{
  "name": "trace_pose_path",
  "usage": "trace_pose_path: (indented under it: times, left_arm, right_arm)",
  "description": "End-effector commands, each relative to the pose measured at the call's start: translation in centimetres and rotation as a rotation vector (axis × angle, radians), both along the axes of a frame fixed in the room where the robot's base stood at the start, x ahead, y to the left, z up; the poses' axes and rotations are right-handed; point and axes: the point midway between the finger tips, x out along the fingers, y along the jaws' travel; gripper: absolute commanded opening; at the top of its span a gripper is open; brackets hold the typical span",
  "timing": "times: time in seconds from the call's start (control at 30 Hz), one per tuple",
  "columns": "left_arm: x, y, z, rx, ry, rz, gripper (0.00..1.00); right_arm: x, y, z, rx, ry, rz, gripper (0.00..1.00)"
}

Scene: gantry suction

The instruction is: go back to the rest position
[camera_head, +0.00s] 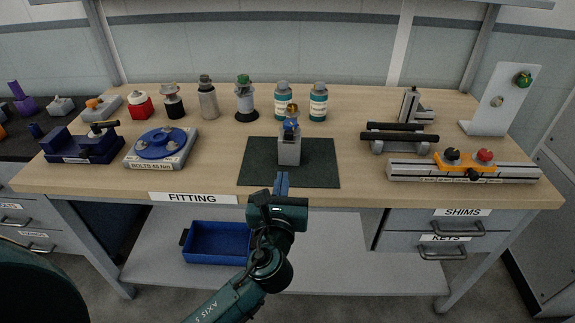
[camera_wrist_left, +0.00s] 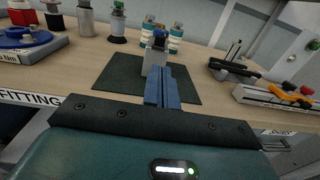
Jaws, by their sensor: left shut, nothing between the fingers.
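My left gripper (camera_head: 281,185) is in front of the workbench (camera_head: 350,98), at the front edge near the dark green mat (camera_head: 320,174). Its blue fingers are shut with nothing between them, and they also show in the left wrist view (camera_wrist_left: 162,88). A grey block (camera_head: 289,151) with a blue and brass fitting on top stands on the mat behind the fingertips. The gripper looks apart from it. My right gripper is not in view; a dark rounded shape shows at the lower left of the head view.
A blue turntable (camera_head: 162,143) and a dark blue fixture (camera_head: 83,146) stand at left. Several bottles line the back. A long grey rail (camera_head: 463,172) with red and black knobs lies at right. A blue bin (camera_head: 218,242) sits on the lower shelf. Drawers (camera_head: 432,243) are below right.

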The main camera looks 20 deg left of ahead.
Motion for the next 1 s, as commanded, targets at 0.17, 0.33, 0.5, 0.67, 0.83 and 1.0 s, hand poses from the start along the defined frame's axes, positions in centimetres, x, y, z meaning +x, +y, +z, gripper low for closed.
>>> trace_pose_path:
  times: [0.17,0.33,0.5,0.67,0.83,1.0]
  left_arm:
    - [-0.5,-0.1,-0.2,-0.013,0.003,-0.001,0.00]
    - [-1.9,-0.3,-3.8,-0.309,0.062,-0.030,0.00]
    - [-6.1,-1.1,-10.4,-1.022,0.177,0.016,0.00]
    - [-11.3,-1.9,-15.1,-1.758,0.236,0.220,0.00]
    - [-16.2,-2.4,-17.6,-2.416,0.201,0.544,0.00]
    - [-18.8,-2.4,-18.4,-2.790,0.117,0.797,0.00]
  right_arm:
    - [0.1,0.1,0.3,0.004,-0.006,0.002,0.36]
    - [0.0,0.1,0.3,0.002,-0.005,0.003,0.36]
    - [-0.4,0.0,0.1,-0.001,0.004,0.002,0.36]
    - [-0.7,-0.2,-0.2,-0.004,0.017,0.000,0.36]
    - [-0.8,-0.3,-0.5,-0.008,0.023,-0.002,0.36]
    - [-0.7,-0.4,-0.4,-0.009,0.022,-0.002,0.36]
